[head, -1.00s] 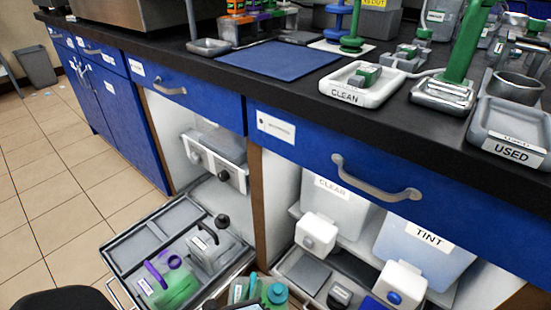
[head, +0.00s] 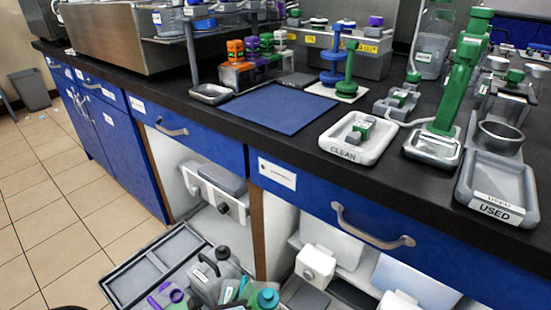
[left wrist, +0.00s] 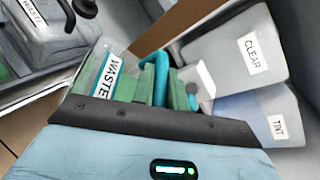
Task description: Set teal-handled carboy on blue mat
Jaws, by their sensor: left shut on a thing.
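The blue mat (head: 280,110) lies flat and bare on the black counter in the head view. The teal-handled carboy shows at the bottom edge of the head view by its teal cap (head: 267,298); its lower body is cut off. In the left wrist view its teal handle (left wrist: 158,66) stands between the green finger pads of my left gripper (left wrist: 160,88), which is shut on it. A WASTE label (left wrist: 108,75) shows beside the fingers. The carboy is below counter height, in front of the open cabinet. My right gripper is not in view.
A pulled-out tray (head: 135,280) holds purple- and black-handled carboys. A drawer handle (head: 372,228) juts out above the open cabinet. On the counter, colored-cap bottles (head: 235,50), a blue-and-green stand (head: 347,85) and a CLEAN tray (head: 340,150) border the mat.

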